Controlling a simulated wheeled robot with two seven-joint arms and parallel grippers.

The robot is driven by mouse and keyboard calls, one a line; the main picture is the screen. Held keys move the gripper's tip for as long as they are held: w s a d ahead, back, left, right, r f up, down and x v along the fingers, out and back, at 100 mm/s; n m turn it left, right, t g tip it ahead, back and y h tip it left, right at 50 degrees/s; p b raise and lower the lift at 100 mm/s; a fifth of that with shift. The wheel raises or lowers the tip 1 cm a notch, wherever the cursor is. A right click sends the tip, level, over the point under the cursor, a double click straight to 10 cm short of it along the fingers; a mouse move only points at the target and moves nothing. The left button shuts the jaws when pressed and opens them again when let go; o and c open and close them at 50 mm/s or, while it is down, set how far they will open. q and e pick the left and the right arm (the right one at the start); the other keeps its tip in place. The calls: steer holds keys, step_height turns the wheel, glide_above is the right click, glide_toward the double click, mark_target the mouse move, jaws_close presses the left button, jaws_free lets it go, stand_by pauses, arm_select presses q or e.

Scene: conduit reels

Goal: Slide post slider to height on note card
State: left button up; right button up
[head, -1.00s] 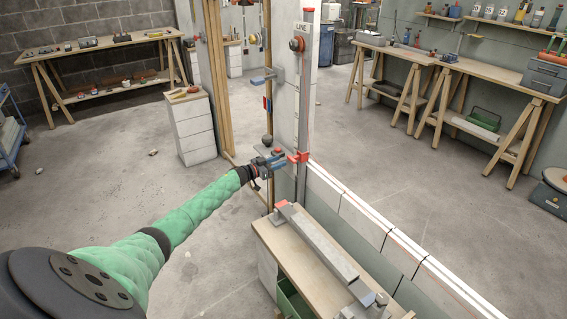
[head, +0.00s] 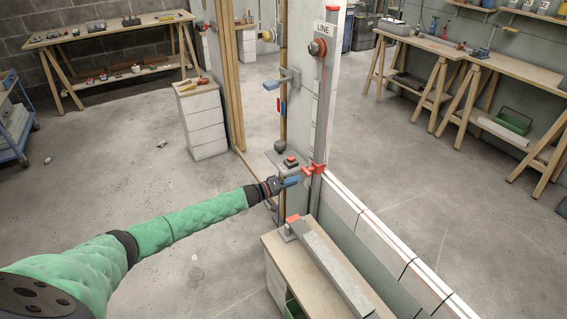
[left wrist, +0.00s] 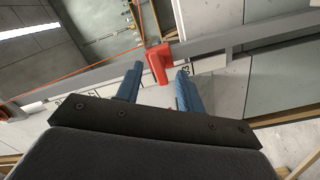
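The red post slider (head: 314,169) sits low on the grey upright post (head: 321,110), which stands against a pale wall panel marked LINE. My left gripper (head: 292,181) is just left of the slider. In the left wrist view the left gripper (left wrist: 158,72) has its two blue fingers apart, and the red slider handle (left wrist: 160,64) shows between their tips. I cannot tell whether the fingers touch it. Small dark marks show on the pale surface behind the fingers. I cannot make out a note card. My right gripper is out of view.
A wooden bench (head: 280,246) holding a long grey bar (head: 335,272) stands below and in front. A low white-topped wall (head: 384,238) runs right. Open concrete floor lies left of the bench.

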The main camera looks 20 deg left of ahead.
mark_target(304, 172)
arm_select(q)
steer(key=w+n, duration=0.2)
steer(key=w+d+n, duration=0.1)
steer(key=w+n, duration=0.1)
steer(key=w+d+n+y+p, duration=0.1)
steer(key=w+n, duration=0.1)
steer(key=shift+d+r+n+t, duration=0.2)
steer(key=shift+r+n+t, duration=0.2)
steer(key=shift+w+d, duration=0.4)
steer(key=shift+w, duration=0.1)
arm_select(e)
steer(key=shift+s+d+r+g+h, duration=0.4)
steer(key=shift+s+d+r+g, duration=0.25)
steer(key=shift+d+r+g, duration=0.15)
arm_select(q)
steer(key=shift+c, duration=0.2)
jaws_close()
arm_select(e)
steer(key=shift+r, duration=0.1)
